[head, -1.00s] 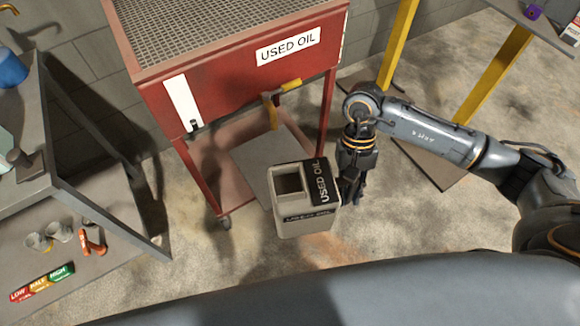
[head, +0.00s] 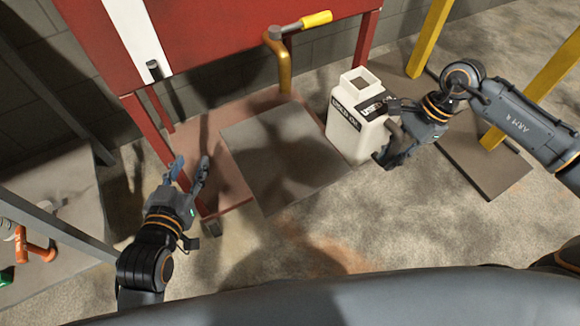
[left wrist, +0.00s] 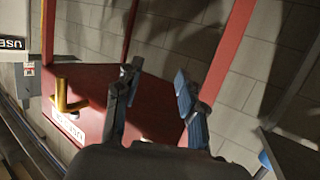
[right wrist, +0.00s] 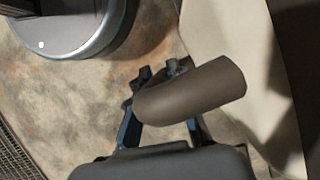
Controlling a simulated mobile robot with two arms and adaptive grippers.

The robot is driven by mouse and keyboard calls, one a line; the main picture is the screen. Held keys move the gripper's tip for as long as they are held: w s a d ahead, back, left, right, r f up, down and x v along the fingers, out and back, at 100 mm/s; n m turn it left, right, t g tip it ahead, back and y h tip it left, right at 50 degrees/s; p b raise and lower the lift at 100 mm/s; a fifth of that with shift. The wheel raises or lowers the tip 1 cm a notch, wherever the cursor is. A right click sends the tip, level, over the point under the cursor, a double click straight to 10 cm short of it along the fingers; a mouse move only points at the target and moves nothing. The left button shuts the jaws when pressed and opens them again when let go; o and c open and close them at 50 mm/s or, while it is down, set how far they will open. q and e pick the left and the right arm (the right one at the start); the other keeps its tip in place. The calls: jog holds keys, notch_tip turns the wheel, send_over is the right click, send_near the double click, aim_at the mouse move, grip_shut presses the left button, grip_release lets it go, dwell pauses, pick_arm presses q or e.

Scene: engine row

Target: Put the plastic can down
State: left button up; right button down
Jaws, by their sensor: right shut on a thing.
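The plastic can (head: 350,140) is off-white with a dark USED OIL label and a square opening on top. It is right of the grey plate under the red stand, slightly tilted in the head view. Whether its base touches the floor I cannot tell. My right gripper (head: 386,152) is shut on the can's brown handle; the handle (right wrist: 195,92) crosses its fingers in the right wrist view, with the can's pale wall (right wrist: 230,40) beside it. My left gripper (head: 187,172) is open and empty, left of the plate; its spread fingers (left wrist: 155,85) show in the left wrist view.
The red stand (head: 225,40) has a brass spout with a yellow-handled valve (head: 300,25) above the grey plate (head: 280,150). Yellow posts (head: 430,40) rise at the right. A grey bench (head: 60,235) is at the left. The front floor is clear.

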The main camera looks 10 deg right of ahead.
jog(key=shift+w+d+f+m+b, duration=0.25)
jog(key=shift+w+f+m+b, duration=0.2)
jog(key=shift+w+f, duration=0.2)
pick_arm(q)
notch_tip(320, 180, up, 13)
jog(key=d+t+h+b, duration=0.1)
jog(key=t+h+b, duration=0.1)
jog(key=t, duration=0.4)
jog(key=shift+d+f+t, duration=0.15)
jog(key=shift+d+t, duration=0.05)
jog(key=shift+t, duration=0.2)
pick_arm(e)
jog(key=s+a+f, duration=0.2)
jog(key=a+f, duration=0.1)
jog(key=a, duration=1.4)
jog(key=shift+s+a+f, duration=0.2)
jog(key=shift+a, duration=0.15)
pick_arm(q)
jog(key=shift+s+r, duration=0.1)
jog(key=shift+r, duration=0.1)
pick_arm(e)
jog(key=shift+f, duration=0.1)
jog(key=c, duration=1.7)
grip_release()
jog(key=o, duration=0.4)
pick_arm(q)
jog(key=shift+r+t, duration=0.15)
jog(key=shift+t, duration=0.15)
pick_arm(e)
jog(key=shift+o, duration=0.2)
